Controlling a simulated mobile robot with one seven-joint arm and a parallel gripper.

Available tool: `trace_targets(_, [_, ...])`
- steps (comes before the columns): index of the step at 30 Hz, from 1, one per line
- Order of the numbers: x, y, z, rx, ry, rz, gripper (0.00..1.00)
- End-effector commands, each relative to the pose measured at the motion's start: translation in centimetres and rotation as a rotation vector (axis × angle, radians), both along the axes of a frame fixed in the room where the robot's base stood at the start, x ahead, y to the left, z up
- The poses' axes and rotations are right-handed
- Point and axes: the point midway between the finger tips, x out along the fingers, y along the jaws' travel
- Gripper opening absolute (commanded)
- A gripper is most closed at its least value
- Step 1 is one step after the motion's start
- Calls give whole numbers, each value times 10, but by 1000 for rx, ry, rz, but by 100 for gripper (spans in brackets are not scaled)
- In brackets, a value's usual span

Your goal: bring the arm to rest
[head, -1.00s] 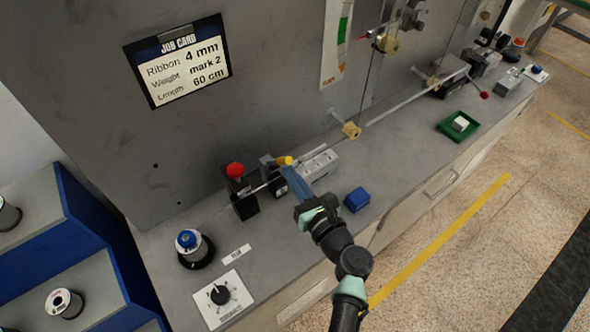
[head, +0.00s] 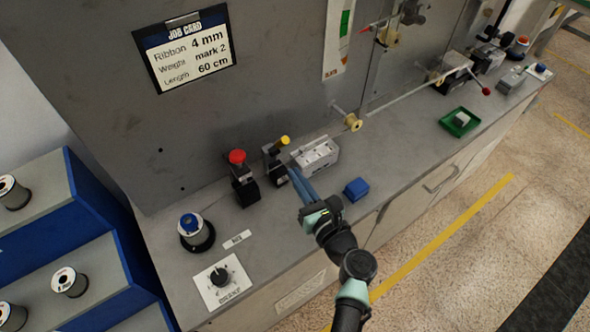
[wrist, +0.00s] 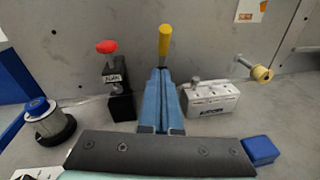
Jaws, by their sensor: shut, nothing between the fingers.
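In the wrist view the closed fingers (wrist: 163,72) point ahead at the yellow-handled device. Its yellow handle (head: 284,141) stands up just beyond the fingertips and also shows in the wrist view (wrist: 165,42). The fingers hide most of the device's body in the wrist view, and I cannot tell whether they touch it. My arm reaches in from the bottom of the head view.
A red-knobbed black block (head: 243,182) stands left of the fingers. A grey metal block (head: 316,153) and a blue block (head: 356,189) are to the right. A spool (head: 195,231) and dial (head: 219,277) sit at left, a green tray (head: 460,122) further right. Open floor lies in front.

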Motion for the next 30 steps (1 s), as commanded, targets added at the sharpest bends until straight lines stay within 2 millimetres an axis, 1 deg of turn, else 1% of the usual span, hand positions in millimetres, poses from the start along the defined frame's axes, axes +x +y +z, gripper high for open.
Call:
trace_targets(1, [-11, -7, 5, -2, -2, -6, 0])
trace_targets(6, [-43, -25, 10, -2, 0, -6, 0])
trace_targets(9, [-58, -32, 13, -3, 0, -5, 0])
trace_targets(12, [-68, -38, 16, -2, 0, -5, 0])
trace_targets(15, [-75, -40, 17, -2, 1, -3, 0])
trace_targets(19, [-77, -42, 18, -3, 0, -3, 0])
trace_targets(20, [-76, -42, 20, -11, -5, -1, 0])
trace_targets(22, [-69, -40, 30, -84, -40, 8, 0])
trace_targets(23, [-64, -38, 37, -139, -68, 14, 0])
trace_targets(26, [-39, -33, 80, -445, -221, 33, 0])
trace_targets(27, [-28, -30, 104, -609, -305, 36, 0])
trace_targets(29, [-12, -26, 147, -883, -446, 24, 0])
trace_targets(30, [-4, -23, 177, -1065, -538, 6, 0])
